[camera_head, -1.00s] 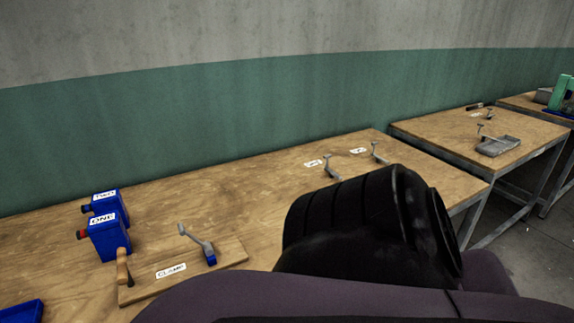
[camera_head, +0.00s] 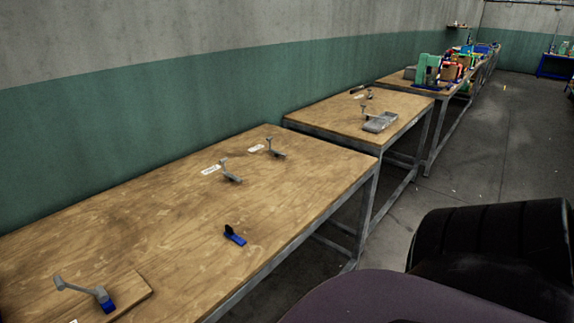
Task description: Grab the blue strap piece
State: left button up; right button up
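A small blue piece with a black upright part (camera_head: 235,236) lies on the near wooden table, toward its front edge; it may be the blue strap piece. Nothing touches it. A grey lever with a blue block at its end (camera_head: 104,302) sits on a wooden board at the lower left. Neither of my grippers shows. A black ribbed and purple part of my own arm fills the lower right, apart from the blue piece.
The near table (camera_head: 180,215) is mostly bare. Two grey levers (camera_head: 231,173) (camera_head: 275,150) stand toward its back beside white labels. A second table (camera_head: 340,112) holds a grey tray (camera_head: 380,122). Open floor (camera_head: 470,160) lies to the right.

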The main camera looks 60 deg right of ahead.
aim_at(228, 232)
jog(key=z, duration=1.35)
